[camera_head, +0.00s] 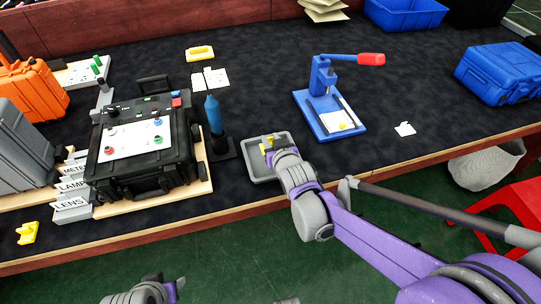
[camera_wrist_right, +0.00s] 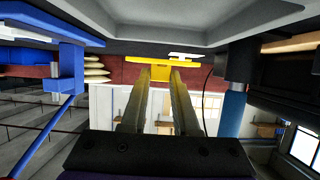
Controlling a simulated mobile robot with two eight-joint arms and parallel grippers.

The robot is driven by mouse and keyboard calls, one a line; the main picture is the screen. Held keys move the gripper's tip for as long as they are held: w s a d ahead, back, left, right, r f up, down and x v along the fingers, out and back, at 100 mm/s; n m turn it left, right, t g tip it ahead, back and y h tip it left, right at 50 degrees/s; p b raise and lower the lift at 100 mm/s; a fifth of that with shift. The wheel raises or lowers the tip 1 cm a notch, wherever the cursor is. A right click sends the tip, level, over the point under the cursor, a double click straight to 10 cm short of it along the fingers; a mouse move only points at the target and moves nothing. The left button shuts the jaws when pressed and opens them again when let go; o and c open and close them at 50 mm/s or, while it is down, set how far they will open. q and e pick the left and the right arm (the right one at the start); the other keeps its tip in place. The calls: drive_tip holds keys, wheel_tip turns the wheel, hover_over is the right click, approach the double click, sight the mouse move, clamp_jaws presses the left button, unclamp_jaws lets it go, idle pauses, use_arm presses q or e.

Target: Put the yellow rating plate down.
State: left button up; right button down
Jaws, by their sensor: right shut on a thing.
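The yellow rating plate (camera_wrist_right: 160,72) is held between the fingertips of my right gripper (camera_wrist_right: 161,85) in the right wrist view. In the head view, my right gripper (camera_head: 270,148) is over the grey tray (camera_head: 250,172) near the table's front edge, with a bit of yellow showing at its tip. The tray's pale rim (camera_wrist_right: 190,38) fills the top of the wrist view, close to the plate. I cannot tell if plate and tray touch. Part of my left arm's end (camera_head: 160,291) shows at the bottom edge of the head view; its jaws are not clear.
A blue bottle-shaped tool (camera_head: 214,115) stands left of the tray, beside the black case (camera_head: 145,175). A blue press (camera_head: 325,90) with a red handle stands to the right. A yellow holder (camera_head: 200,53) lies farther back. Dark tabletop is clear between tray and press.

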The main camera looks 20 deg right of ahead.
drive_tip(key=shift+f+b, duration=0.75)
drive_tip(key=shift+f, duration=1.9)
drive_tip(key=shift+f, duration=0.2)
drive_tip(key=c, duration=0.7)
unclamp_jaws()
drive_tip(key=shift+o, duration=0.2)
drive_tip(key=shift+r, duration=0.1)
